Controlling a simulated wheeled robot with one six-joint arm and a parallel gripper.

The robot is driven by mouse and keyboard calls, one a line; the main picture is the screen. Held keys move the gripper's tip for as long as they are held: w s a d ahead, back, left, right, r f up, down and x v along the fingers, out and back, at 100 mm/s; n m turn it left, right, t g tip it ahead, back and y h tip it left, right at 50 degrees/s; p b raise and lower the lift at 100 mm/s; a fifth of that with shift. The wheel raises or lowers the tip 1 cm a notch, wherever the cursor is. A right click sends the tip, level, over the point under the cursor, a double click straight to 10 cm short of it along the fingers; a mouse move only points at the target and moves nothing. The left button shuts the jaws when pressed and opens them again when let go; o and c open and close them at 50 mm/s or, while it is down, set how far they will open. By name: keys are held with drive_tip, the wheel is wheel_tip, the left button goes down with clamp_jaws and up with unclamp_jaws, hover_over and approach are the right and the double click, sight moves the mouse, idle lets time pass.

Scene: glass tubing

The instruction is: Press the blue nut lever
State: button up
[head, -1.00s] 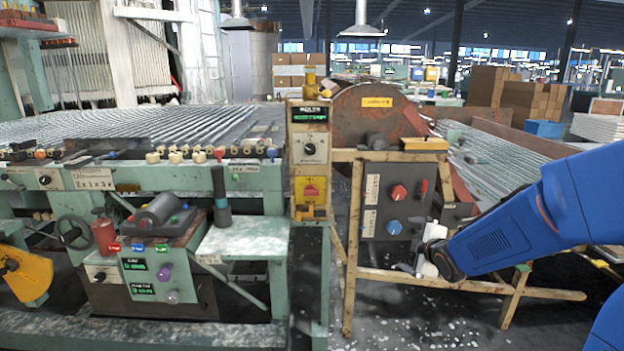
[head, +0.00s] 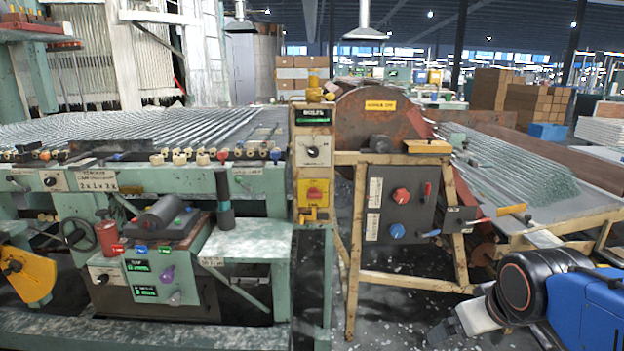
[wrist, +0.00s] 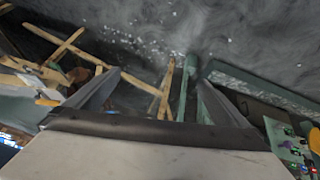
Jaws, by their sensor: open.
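Several blue parts show in the head view, and I cannot tell for certain which is the blue nut lever. A round blue knob (head: 397,230) is on the dark grey control box (head: 376,205), below a red knob. A small blue-tipped handle (head: 431,233) sticks out at the box's lower right. A small blue tab (head: 140,249) sits between a red and a green one on the green machine. My gripper (head: 443,332) is low at the right, apart from the box. In the wrist view my gripper (wrist: 158,92) is open and empty, over the floor.
A yellow wooden frame (head: 410,284) carries the grey box. A red knob (head: 401,195) and a red lever (head: 427,190) are near the blue knob. A rack of glass tubes (head: 520,165) lies behind at right. The speckled floor (head: 385,325) in front is clear.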

drive_tip(key=s+a+m+g, duration=0.1)
drive_tip(key=s+m, duration=0.1)
drive_tip(key=s, duration=0.5)
drive_tip(key=shift+a+f+y, duration=0.2)
drive_tip(key=shift+f+y, duration=0.1)
